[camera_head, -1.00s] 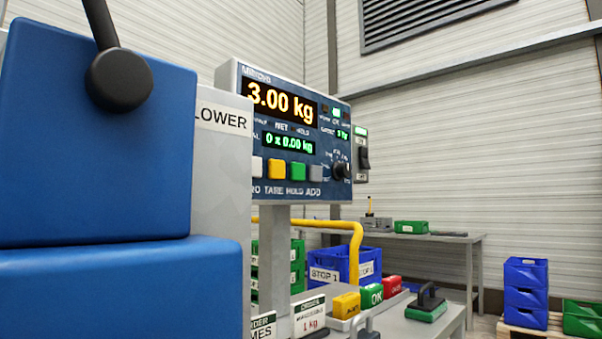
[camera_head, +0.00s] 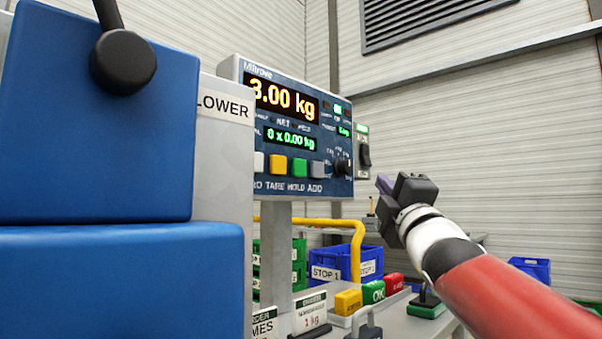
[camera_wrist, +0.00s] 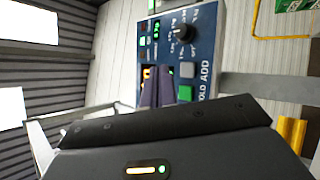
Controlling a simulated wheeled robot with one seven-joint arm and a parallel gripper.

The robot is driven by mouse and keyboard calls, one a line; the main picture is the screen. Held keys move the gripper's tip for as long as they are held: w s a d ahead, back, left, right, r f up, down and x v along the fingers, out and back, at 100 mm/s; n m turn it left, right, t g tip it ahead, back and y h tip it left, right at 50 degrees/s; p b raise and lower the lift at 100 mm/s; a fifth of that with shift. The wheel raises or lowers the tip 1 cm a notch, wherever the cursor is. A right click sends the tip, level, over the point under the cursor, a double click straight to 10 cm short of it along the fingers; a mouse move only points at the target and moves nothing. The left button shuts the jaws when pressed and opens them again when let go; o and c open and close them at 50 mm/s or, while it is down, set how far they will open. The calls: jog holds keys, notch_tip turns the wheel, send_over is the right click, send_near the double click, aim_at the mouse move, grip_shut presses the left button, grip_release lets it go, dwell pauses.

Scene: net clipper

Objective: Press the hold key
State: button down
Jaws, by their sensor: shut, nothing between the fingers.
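The hold key is the green square key (camera_head: 299,167) in the key row of the blue scale panel (camera_head: 334,187), above the word HOLD. It also shows in the wrist view (camera_wrist: 186,93), just right of my fingers. My gripper (camera_head: 384,184) is shut and empty, to the right of the panel in the head view and apart from it there. In the wrist view my dark fingers (camera_wrist: 158,78) point at the panel and hide part of its display. Whether they touch anything cannot be told.
A yellow key (camera_head: 279,163) and a grey key (camera_head: 317,169) flank the green one. A black knob (camera_head: 342,167) and a rocker switch (camera_head: 364,155) sit to the right. A blue block (camera_head: 100,130) fills the left foreground. Yellow pipe (camera_head: 357,250) runs below the panel.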

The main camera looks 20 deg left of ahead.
aim_at(299, 168)
jog(key=s+a+r+n+g+y, duration=0.1)
jog(key=s+a+r+n+y, duration=0.1)
jog(key=a+n+y, duration=0.3)
jog(key=shift+s+a+r+n+g, duration=0.3)
jog(key=shift+s+r+g, duration=0.1)
jog(key=shift+r, duration=0.35)
jog(key=shift+w, duration=0.1)
jog(key=w+a+p, duration=0.3)
jog(key=a, duration=0.5)
jog(key=shift+w, duration=0.15)
dwell(1.3)
jog(key=shift+w+a, duration=0.15)
jog(key=shift+a, duration=0.2)
